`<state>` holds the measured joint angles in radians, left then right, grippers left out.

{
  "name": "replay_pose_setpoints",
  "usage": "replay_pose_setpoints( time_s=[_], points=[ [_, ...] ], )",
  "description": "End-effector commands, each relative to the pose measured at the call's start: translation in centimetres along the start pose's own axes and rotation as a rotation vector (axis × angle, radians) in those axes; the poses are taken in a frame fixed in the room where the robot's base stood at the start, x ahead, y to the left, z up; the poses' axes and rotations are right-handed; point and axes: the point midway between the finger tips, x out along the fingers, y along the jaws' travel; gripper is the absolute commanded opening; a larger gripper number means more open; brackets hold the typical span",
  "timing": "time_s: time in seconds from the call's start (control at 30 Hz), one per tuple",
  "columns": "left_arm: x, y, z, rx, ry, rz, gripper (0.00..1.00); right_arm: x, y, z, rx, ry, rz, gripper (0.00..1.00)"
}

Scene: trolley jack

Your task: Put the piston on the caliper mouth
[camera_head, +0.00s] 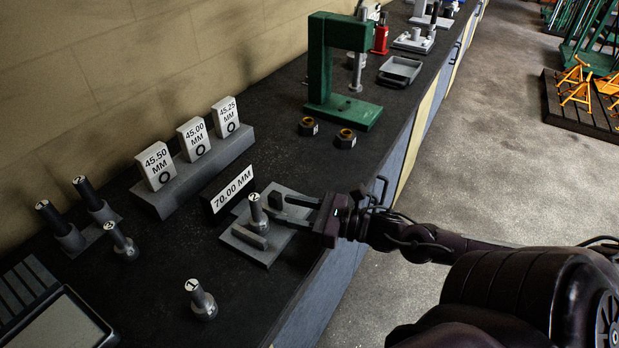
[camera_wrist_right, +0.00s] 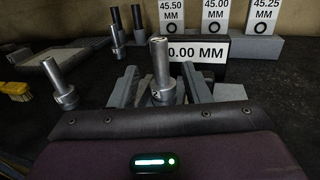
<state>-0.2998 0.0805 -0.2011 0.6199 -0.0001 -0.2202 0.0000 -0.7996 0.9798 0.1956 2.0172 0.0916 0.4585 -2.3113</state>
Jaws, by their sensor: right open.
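A grey caliper fixture (camera_head: 262,256), a flat plate with raised jaws, sits by the 70.00 MM sign (camera_head: 232,190). A grey piston marked 2 (camera_head: 257,212) looks upright on it, between the jaws; its foot is partly hidden. The same piston shows in the right wrist view (camera_wrist_right: 162,72), ahead of my gripper. My right gripper (camera_head: 290,208) is open at the right side of the fixture, its fingers pointing toward the piston. The piston appears ungripped. A piston marked 1 (camera_head: 202,302) stands on the bench nearer the front. My left gripper is not in view.
A block with signs 45.50 (camera_head: 157,167), 45.00 and 45.25 MM stands behind. Several dark-stemmed pins (camera_head: 90,200) stand at the left. A green press (camera_head: 340,100) and two dark nuts (camera_head: 346,138) are farther back. The bench's front edge runs below my right arm.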

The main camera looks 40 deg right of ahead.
Motion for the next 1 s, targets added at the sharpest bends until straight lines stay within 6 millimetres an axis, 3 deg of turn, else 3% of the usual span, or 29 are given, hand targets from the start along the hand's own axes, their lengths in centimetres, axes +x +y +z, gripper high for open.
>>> replay_pose_setpoints(
  time_s=[0.33, 1.0],
  points=[
    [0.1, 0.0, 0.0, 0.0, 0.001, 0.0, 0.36, -3.3, 0.0, 0.0, 0.0, 0.001, -0.001, 0.43],
    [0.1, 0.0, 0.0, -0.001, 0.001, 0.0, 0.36, -3.5, 0.0, 0.1, -0.001, 0.0, 0.0, 0.43]
  ],
)
